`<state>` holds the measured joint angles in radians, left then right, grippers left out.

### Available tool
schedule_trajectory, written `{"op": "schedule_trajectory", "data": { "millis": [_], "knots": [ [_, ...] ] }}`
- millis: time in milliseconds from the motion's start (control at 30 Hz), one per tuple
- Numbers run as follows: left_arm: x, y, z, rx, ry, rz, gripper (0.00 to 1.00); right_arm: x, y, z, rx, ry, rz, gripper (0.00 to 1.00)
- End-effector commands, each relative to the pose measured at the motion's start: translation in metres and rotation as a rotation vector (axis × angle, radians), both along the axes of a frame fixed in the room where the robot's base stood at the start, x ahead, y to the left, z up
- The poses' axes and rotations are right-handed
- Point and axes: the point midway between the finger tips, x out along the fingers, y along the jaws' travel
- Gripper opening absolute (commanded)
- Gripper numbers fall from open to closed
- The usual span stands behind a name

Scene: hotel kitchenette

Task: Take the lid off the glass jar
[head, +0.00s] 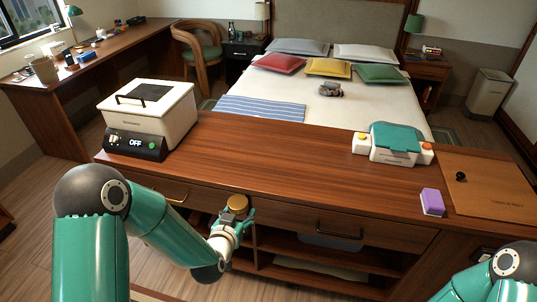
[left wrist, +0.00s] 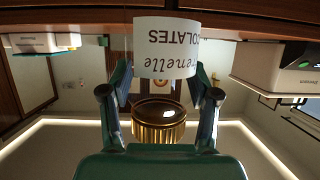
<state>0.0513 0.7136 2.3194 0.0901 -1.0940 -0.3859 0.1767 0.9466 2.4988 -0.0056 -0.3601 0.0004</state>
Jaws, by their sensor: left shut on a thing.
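The glass jar shows in the left wrist view by its white label (left wrist: 167,47), which reads upside down in that picture; its clear glass is hard to make out. Its gold ribbed lid (left wrist: 158,118) appears to sit on the jar, and in the head view the lid (head: 237,203) shows on top, above my left gripper. My left gripper (head: 232,225) is shut on the jar, in front of the counter's drawers, with its fingers (left wrist: 160,78) on either side of the glass near the label. My right arm enters at the lower right of the head view; its gripper is out of view.
The wooden counter (head: 280,155) has a wide clear middle. A white cooker (head: 150,115) with an OFF display stands left. A teal-and-white appliance (head: 392,143), a purple block (head: 432,202) and a wooden board with a black knob (head: 490,190) lie right. Drawers and open shelves are below.

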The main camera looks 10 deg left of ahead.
Motion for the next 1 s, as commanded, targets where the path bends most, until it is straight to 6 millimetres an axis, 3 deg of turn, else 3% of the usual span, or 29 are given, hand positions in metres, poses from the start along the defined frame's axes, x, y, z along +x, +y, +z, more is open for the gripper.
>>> {"op": "schedule_trajectory", "data": {
  "millis": [267,600,833,867,1000],
  "knots": [
    [-0.015,-0.024,-0.003,0.0,0.001,-0.114,0.0,0.0,0.0,0.0,0.0,0.0,0.0,0.4],
    [-0.06,-0.1,-0.012,-0.002,0.004,-0.474,0.0,0.0,0.0,0.0,0.0,0.0,0.0,0.4],
    [-0.083,-0.14,-0.016,-0.001,0.003,-0.659,0.0,0.0,0.0,0.0,0.0,0.0,0.0,0.4],
    [-0.085,-0.143,-0.017,-0.002,0.005,-0.673,0.0,0.0,0.0,0.0,0.0,0.0,0.0,0.42],
    [-0.09,-0.151,-0.017,-0.001,0.004,-0.714,0.0,0.0,0.0,0.001,0.001,0.006,-0.017,0.65]
  ]
}}
